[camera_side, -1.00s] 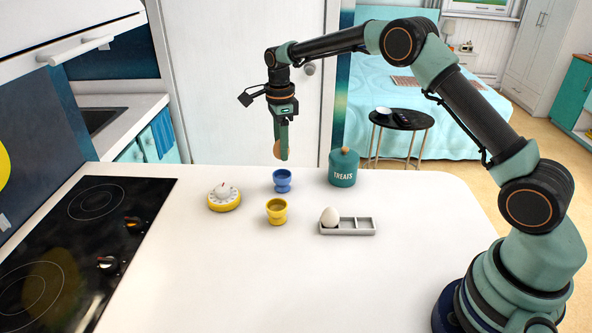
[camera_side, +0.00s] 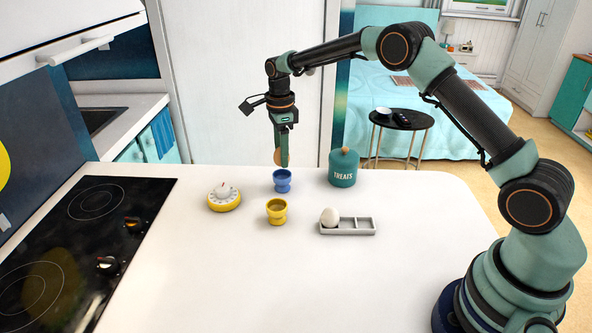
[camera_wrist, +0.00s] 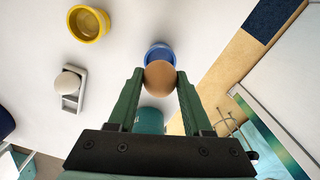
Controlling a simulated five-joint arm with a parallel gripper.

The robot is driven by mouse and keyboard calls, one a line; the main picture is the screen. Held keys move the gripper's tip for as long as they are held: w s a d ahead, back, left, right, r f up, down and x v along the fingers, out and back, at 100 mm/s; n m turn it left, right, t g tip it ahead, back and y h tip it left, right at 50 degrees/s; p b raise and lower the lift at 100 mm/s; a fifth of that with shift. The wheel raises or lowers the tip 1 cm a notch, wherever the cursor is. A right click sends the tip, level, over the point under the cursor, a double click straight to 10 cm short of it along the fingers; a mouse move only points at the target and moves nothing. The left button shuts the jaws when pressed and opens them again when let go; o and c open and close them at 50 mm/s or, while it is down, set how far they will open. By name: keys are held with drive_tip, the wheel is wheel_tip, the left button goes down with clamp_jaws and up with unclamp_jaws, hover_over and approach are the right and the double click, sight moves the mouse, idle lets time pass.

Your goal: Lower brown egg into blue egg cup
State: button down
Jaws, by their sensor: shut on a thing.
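My gripper (camera_side: 281,159) is shut on the brown egg (camera_side: 277,157), which is partly hidden behind a finger in the side view. In the wrist view the egg (camera_wrist: 160,74) sits between the two fingertips (camera_wrist: 160,80). The blue egg cup (camera_side: 282,181) stands upright on the counter just below the egg. In the wrist view the cup's rim (camera_wrist: 158,49) shows behind the egg, which covers part of the opening. The egg appears to be just above the cup; I cannot tell whether they touch.
A yellow egg cup (camera_side: 277,213) stands nearer the camera. A yellow timer (camera_side: 224,198) is to the left and a teal treats jar (camera_side: 343,168) to the right. A grey tray (camera_side: 362,226) holds a white egg (camera_side: 329,217). The front counter (camera_side: 250,280) is clear.

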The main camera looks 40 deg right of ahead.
sight(282, 181)
drive_tip(key=shift+f, duration=1.95)
idle(1.1)
drive_tip(key=shift+c, duration=1.2)
unclamp_jaws()
